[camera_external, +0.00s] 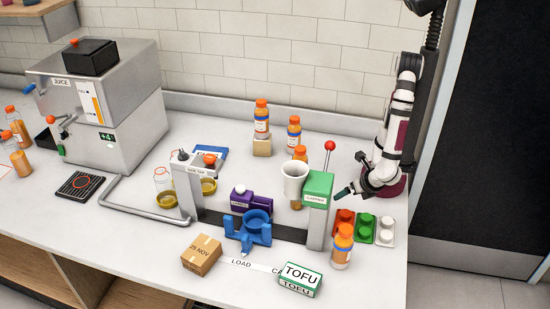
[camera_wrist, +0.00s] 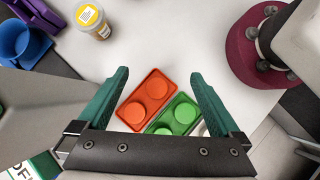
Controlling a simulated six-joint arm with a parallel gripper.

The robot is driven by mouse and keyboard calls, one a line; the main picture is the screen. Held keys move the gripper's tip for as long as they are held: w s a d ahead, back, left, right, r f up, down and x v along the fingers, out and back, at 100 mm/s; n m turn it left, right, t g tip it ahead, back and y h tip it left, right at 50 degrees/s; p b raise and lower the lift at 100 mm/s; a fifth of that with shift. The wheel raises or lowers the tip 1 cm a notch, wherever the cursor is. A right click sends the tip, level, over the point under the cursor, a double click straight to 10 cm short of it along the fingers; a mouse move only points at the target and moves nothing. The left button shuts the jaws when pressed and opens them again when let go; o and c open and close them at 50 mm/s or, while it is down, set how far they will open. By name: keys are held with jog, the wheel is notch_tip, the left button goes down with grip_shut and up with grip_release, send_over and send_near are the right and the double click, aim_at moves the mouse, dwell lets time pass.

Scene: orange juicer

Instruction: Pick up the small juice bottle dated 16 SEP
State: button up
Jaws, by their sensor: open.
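Several juice bottles with orange caps are in the external view. One stands on a cardboard block (camera_external: 262,118), one to its right (camera_external: 294,134), and one (camera_external: 342,248) at the front beside the green-topped capper (camera_external: 318,188). Another bottle is partly hidden behind the white cup (camera_external: 293,172). No 16 SEP date is readable on any of them. The wrist view shows a small container with a yellow-and-white label (camera_wrist: 93,20) at top left, its print too small to read. My gripper (camera_external: 343,193) is open and empty; its green fingers (camera_wrist: 160,95) are above the coloured trays.
Red (camera_external: 343,221), green (camera_external: 364,228) and white (camera_external: 385,231) trays lie right of the capper. A TOFU box (camera_external: 300,280), a brown carton (camera_external: 201,255) and a blue holder (camera_external: 248,232) stand in front. The juicer (camera_external: 100,100) is at left.

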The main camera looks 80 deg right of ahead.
aim_at(337, 241)
jog(key=s+a+r+n+t+y, duration=0.2)
jog(key=s+a+n+t+y, duration=0.6)
jog(key=s+a+n+y, duration=0.6)
jog(key=w+a+f+h, duration=0.1)
jog(key=w+f, duration=0.1)
jog(key=w, duration=0.2)
jog(key=w+a+f+n+h, duration=0.1)
jog(key=w+a+f, duration=0.1)
jog(key=w, duration=0.3)
jog(key=w+a+f+h, duration=0.1)
jog(key=w+a+f, duration=0.1)
jog(key=w, duration=0.2)
jog(key=shift+w+a+n, duration=0.1)
jog(key=shift+w+n, duration=0.25)
jog(key=shift+n, duration=0.05)
grip_shut()
